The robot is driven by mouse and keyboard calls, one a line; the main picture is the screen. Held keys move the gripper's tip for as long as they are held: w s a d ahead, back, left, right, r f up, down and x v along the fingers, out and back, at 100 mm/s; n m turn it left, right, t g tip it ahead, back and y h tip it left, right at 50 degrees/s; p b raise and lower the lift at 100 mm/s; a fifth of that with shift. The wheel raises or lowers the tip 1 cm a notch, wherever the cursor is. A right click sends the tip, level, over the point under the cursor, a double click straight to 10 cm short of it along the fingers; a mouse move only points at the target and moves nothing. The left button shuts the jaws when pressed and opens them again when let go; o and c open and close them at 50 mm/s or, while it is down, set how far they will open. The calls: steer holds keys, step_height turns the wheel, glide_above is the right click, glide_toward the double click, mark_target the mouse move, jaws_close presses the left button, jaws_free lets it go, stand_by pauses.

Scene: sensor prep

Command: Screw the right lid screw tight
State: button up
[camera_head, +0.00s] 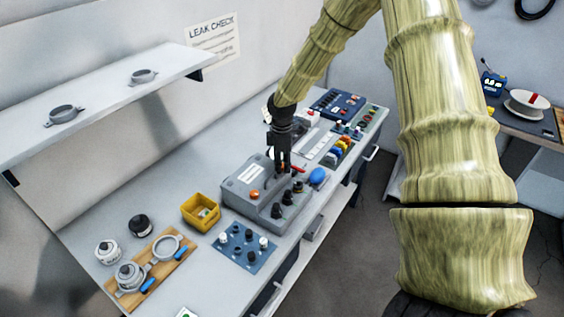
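A grey box-shaped unit (238,200) stands on the workbench. It has a pale label (249,174), an orange round part (254,194) and several black knobs (288,197) along its near right side. My gripper (282,171) points down at the back right part of this unit, with its fingertips at or just above the top. I cannot tell whether it touches anything there. The right lid screw cannot be made out; the gripper and small size may hide it. Whether the fingers are open or shut is too small to see.
A yellow bin (201,212) and a blue mat with knobs (244,249) lie near the unit. A wooden board (182,264) with ring clamps is at the front left. A blue oval part (317,177) and a red-handled item (298,169) sit close right of the gripper.

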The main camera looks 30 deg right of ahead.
jaws_close()
